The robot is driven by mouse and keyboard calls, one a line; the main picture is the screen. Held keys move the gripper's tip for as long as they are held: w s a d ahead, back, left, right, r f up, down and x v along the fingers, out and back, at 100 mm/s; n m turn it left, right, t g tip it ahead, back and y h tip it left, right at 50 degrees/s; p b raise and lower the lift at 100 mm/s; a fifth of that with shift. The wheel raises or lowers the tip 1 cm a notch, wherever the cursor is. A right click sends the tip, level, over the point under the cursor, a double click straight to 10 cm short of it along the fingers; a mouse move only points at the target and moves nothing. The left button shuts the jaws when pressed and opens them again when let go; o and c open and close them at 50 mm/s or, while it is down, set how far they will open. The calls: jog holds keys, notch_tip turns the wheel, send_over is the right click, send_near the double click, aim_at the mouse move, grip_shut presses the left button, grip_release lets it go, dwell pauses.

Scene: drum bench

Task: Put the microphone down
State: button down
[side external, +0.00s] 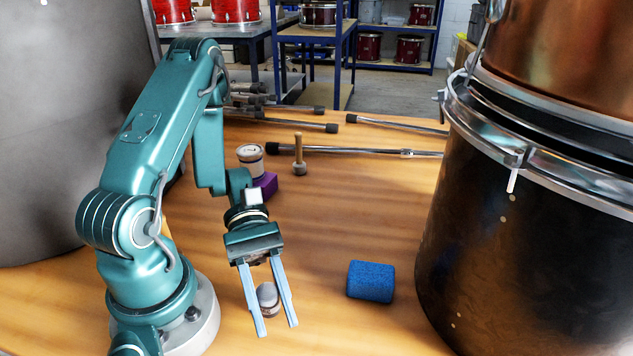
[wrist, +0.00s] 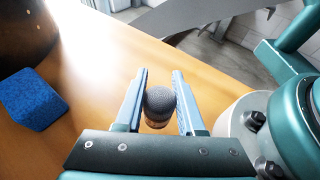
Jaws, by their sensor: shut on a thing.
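The microphone (side external: 267,294) has a rounded grey head and a short body, and it sits between the two pale blue fingers of my gripper (side external: 278,330) in the side view. My gripper is shut on it. In the wrist view the microphone's dark grey mesh head (wrist: 160,100) shows between the fingers (wrist: 160,72), with a brownish band below it. The fingertips reach low over the wooden bench (side external: 345,225). I cannot tell whether the microphone touches the bench.
A blue block (side external: 371,281) lies right of my gripper, and a large dark drum (side external: 510,250) stands beyond it. Behind are a white-topped jar (side external: 250,155), a purple block (side external: 266,184), a wooden-handled mallet (side external: 299,160) and several metal rods (side external: 350,151). Bare bench lies between gripper and blue block.

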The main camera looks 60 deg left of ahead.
jog(key=shift+f, duration=0.45)
jog(key=shift+f, duration=0.5)
jog(key=shift+c, duration=2.2)
grip_release()
jog(key=shift+a, duration=0.1)
